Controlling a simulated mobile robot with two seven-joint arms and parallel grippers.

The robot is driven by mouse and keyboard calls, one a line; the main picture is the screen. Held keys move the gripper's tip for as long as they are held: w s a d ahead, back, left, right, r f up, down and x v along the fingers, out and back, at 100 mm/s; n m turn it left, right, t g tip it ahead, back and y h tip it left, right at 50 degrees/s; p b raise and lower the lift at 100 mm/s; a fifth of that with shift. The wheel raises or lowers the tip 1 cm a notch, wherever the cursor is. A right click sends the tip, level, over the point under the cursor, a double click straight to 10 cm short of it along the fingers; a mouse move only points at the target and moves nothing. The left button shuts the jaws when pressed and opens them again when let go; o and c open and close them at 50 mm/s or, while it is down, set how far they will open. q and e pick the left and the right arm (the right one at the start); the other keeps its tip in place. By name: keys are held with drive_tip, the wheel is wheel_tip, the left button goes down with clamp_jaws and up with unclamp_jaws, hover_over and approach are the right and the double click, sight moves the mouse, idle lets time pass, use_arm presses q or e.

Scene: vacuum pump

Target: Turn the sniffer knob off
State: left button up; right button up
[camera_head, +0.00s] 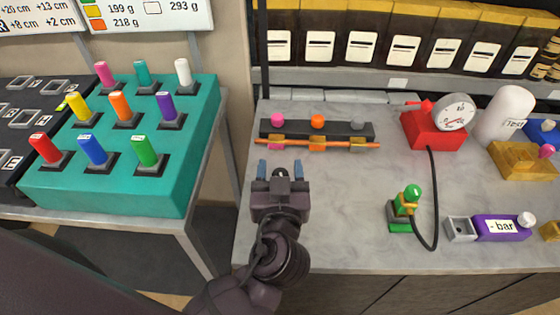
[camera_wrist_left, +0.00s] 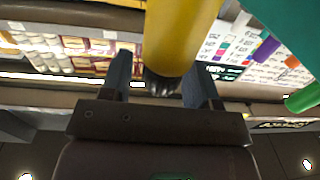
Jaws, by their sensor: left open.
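No readable label marks the sniffer, so I cannot tell for certain which part is its knob. A small green device with a round green knob (camera_head: 413,191) and a yellow collar stands upright on the grey bench. A black hose (camera_head: 433,190) runs by it to the red gauge box (camera_head: 433,130). My left gripper (camera_head: 280,171) is open with nothing seen between its fingers, left of the green device and in front of the dark rail (camera_head: 318,131). In the left wrist view its fingers (camera_wrist_left: 157,75) are apart, with a large yellow shape (camera_wrist_left: 183,35) close by. My right gripper is not in view.
The rail carries pink, orange and grey knobs. A purple box marked "- bar" (camera_head: 500,227), a gold box (camera_head: 523,160) and a white cylinder (camera_head: 505,113) stand at the right. A teal block (camera_head: 170,188) with coloured pegs is at the left.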

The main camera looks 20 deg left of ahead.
use_arm(q)
drive_tip(key=c, duration=0.9)
drive_tip(key=shift+r+m+t+h+p, duration=0.1)
drive_tip(key=shift+m+t+h+p, duration=0.3)
drive_tip(key=shift+m+h, duration=0.6)
drive_tip(key=shift+r+m+t+h+p, duration=0.1)
drive_tip(key=shift+m+h+p, duration=0.5)
drive_tip(key=shift+h, duration=0.8)
drive_tip(key=shift+c, duration=0.2)
drive_tip(key=shift+m+h+p, duration=0.55)
drive_tip(key=shift+m+h, duration=0.15)
drive_tip(key=shift+h, duration=0.4)
drive_tip(key=shift+f, duration=0.15)
drive_tip(key=o, duration=0.7)
drive_tip(key=shift+o, duration=1.2)
